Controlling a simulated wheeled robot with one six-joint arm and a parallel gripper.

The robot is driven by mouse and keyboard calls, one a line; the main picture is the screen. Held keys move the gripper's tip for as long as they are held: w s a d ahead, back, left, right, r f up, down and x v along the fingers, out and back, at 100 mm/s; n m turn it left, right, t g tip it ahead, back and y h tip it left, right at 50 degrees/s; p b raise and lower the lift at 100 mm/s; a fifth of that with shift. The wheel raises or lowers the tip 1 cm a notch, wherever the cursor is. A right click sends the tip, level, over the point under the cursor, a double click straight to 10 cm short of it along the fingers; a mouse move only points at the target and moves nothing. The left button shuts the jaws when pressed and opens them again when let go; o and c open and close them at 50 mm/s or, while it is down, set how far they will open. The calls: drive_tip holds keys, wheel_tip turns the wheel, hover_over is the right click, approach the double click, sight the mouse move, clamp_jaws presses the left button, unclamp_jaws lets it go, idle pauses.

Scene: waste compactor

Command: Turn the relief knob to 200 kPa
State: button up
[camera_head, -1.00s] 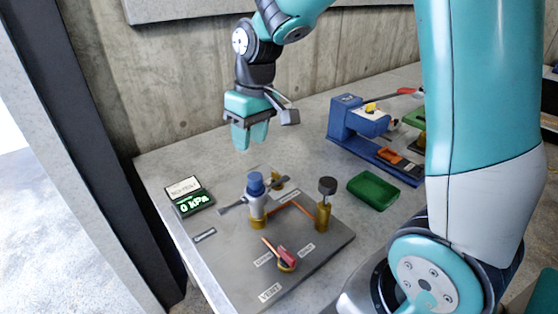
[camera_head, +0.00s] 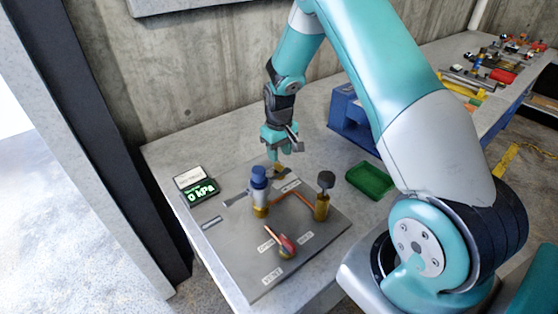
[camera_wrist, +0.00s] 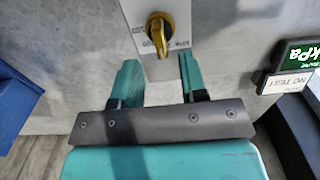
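A grey valve plate (camera_head: 228,253) lies on the table with several controls; which one is the relief knob I cannot read. A yellow knob (camera_wrist: 158,30) on a labelled white plate shows in the wrist view, just beyond my fingertips and roughly centred between them. In the head view the yellow knob (camera_head: 280,169) is partly hidden below my gripper (camera_head: 285,158). My gripper (camera_wrist: 158,68) is open and empty, fingers apart, not visibly touching the knob. The readout (camera_head: 200,191) shows 0 kPa; it also appears in the wrist view (camera_wrist: 297,62).
A green tray (camera_head: 370,182) lies to the right. A blue stand (camera_head: 345,115) is behind. A concrete wall (camera_head: 180,60) closes the back.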

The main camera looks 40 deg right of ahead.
sight(279, 164)
wheel_tip(279, 164, down, 5)
drive_tip(key=shift+p, duration=0.4)
clamp_jaws()
